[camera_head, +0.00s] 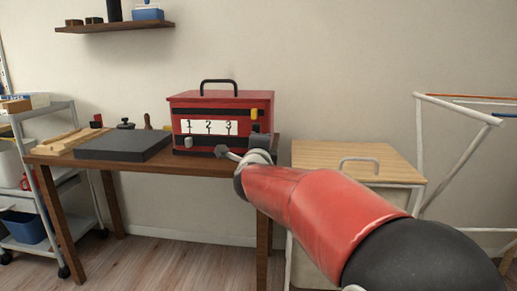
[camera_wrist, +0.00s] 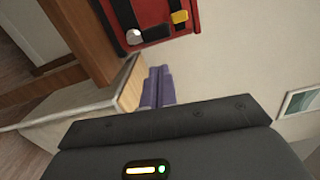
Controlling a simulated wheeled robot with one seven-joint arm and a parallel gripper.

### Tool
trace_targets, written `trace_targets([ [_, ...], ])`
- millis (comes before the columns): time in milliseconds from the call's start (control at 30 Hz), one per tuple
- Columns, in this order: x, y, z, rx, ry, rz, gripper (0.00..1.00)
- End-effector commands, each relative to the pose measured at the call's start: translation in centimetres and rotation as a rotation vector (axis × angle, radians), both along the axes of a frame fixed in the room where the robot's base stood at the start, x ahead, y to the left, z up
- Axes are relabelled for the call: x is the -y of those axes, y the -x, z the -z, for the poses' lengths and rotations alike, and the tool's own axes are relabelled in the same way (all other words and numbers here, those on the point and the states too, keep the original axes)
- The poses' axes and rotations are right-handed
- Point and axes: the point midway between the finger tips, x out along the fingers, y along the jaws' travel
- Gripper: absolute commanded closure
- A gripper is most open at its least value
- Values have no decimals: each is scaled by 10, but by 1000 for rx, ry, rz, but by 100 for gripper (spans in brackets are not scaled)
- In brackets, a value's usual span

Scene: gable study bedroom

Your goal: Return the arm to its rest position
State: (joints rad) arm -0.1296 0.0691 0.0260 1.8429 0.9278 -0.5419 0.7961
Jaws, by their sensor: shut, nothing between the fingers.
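My arm (camera_head: 315,205) reaches from the lower right of the head view toward the desk. My gripper (camera_head: 222,152) is at its far end, in front of the lower right part of the red box (camera_head: 188,103). In the wrist view the two fingers of my gripper (camera_wrist: 158,74) lie side by side, shut with nothing between them. The red box (camera_wrist: 160,22) shows beyond them at the top of that view. I cannot tell whether the gripper touches the box.
The red box, with a black handle and a 1-2-3 label, stands on the wooden desk (camera_head: 190,168) beside a dark slab (camera_head: 122,145). A light wood-topped cabinet (camera_head: 325,158) stands right of the desk, a white rack (camera_head: 455,105) farther right. A trolley (camera_head: 62,172) is at left.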

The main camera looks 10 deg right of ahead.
Motion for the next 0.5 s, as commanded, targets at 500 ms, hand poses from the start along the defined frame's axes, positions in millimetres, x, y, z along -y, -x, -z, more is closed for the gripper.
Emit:
trace_targets([
  [500,-39,116,6,-322,559,-429,100],
])
